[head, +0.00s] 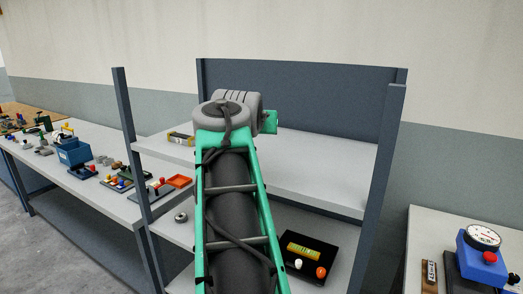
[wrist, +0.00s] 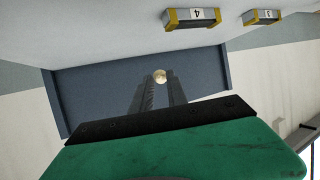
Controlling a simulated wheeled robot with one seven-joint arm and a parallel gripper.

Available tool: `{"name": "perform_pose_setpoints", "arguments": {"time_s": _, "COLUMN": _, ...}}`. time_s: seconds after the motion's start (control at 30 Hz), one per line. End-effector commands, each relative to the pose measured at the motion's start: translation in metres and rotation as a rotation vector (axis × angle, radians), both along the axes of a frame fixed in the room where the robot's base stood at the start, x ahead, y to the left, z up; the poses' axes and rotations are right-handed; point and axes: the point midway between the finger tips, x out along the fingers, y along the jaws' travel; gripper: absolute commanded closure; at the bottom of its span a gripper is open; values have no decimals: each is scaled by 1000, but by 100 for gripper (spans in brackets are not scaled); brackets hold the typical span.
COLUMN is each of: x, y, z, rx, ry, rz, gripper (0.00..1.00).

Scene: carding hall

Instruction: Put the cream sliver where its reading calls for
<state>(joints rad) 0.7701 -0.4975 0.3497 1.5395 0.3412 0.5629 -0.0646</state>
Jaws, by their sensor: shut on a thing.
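In the wrist view my gripper (wrist: 160,84) is shut on the cream sliver (wrist: 160,76), a small round cream end showing between the fingertips. In the head view my arm reaches over the upper board of a grey shelf unit (head: 325,160). My fingers and the sliver are hidden there behind the arm. A blue scale with a round white dial (head: 483,238) stands on the right table; its reading is too small to make out.
One yellow-and-black block (head: 181,138) sits at the upper board's left. Shelf posts (head: 132,150) rise at the sides. The left bench holds a blue bin (head: 75,152) and several small items. The upper board's right is clear.

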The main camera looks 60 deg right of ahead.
Motion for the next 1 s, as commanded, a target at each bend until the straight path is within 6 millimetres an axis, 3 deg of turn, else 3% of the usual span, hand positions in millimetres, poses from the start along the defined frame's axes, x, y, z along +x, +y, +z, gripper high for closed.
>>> {"name": "perform_pose_setpoints", "arguments": {"time_s": 0.1, "x": 9, "y": -31, "z": -17, "rx": 4, "ry": 3, "rz": -4, "gripper": 100}}
{"name": "perform_pose_setpoints", "arguments": {"time_s": 0.47, "x": 21, "y": -71, "z": -70, "rx": 4, "ry": 2, "rz": -4, "gripper": 100}}
{"name": "perform_pose_setpoints", "arguments": {"time_s": 0.63, "x": 21, "y": -70, "z": -96, "rx": 1, "ry": 0, "rz": -4, "gripper": 100}}
{"name": "perform_pose_setpoints", "arguments": {"time_s": 0.97, "x": 21, "y": -70, "z": -103, "rx": -1, "ry": -1, "rz": -4, "gripper": 100}}
{"name": "perform_pose_setpoints", "arguments": {"time_s": 1.0, "x": 21, "y": -70, "z": -103, "rx": -1, "ry": -1, "rz": -4, "gripper": 80}}
